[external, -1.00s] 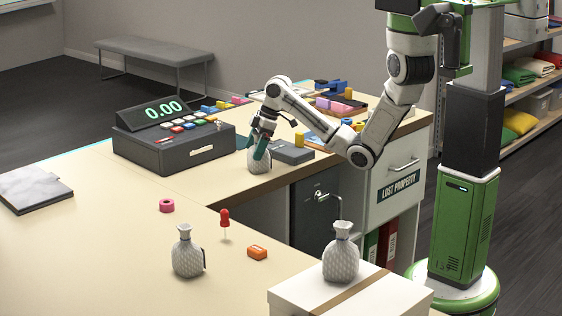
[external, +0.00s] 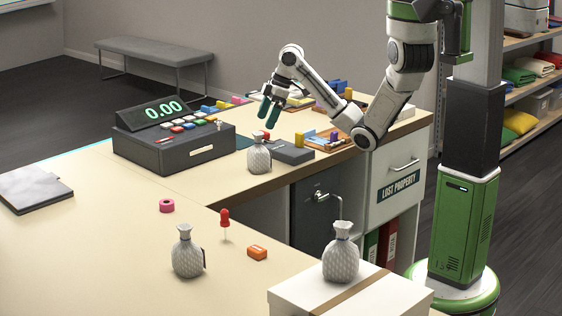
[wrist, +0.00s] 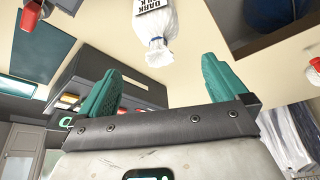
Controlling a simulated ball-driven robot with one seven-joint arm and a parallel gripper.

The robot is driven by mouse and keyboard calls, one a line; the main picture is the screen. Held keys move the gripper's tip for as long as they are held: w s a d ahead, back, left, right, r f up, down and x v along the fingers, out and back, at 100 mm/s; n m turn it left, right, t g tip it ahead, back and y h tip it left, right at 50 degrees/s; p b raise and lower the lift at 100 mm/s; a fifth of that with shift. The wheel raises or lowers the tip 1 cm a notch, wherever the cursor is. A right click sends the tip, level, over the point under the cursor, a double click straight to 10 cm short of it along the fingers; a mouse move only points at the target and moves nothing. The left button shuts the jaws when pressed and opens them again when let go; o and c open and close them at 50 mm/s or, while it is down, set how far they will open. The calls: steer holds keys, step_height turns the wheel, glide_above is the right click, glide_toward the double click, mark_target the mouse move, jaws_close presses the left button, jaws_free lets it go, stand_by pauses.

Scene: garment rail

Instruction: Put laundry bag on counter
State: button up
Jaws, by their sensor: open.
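A grey-white tied laundry bag (external: 259,157) stands upright on the counter (external: 120,222), to the right of the cash register. A second similar bag (external: 187,254) stands on the counter at the front. A third bag (external: 341,256) stands on a white box (external: 310,296) at the front right.
The counter's left middle is clear.

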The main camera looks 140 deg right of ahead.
steer(key=w+a+f+n+t+y, duration=0.1)
steer(key=w+a+f, duration=0.3)
steer(key=w+a, duration=0.75)
steer(key=w+a+f+n+t+y, duration=0.1)
steer(key=w+a+f, duration=0.3)
steer(key=w+a, duration=0.7)
steer(key=w+a+f+n+g+y, duration=0.1)
steer(key=a+f, duration=0.3)
steer(key=a, duration=0.3)
steer(key=w+a+f+g+y, duration=0.1)
steer(key=w+a+f, duration=0.15)
steer(key=a, duration=0.45)
steer(key=s+a+f+n+g+h, duration=0.1)
steer(key=s+a+f, duration=0.1)
steer(key=s, duration=0.3)
steer(key=s+a+f+n+g+h, duration=0.1)
steer(key=s+a+f, duration=0.1)
steer(key=s+a, duration=0.2)
steer(key=shift+s+f+g, duration=0.15)
steer(key=shift+s+g, duration=0.25)
steer(key=shift+s, duration=0.35)
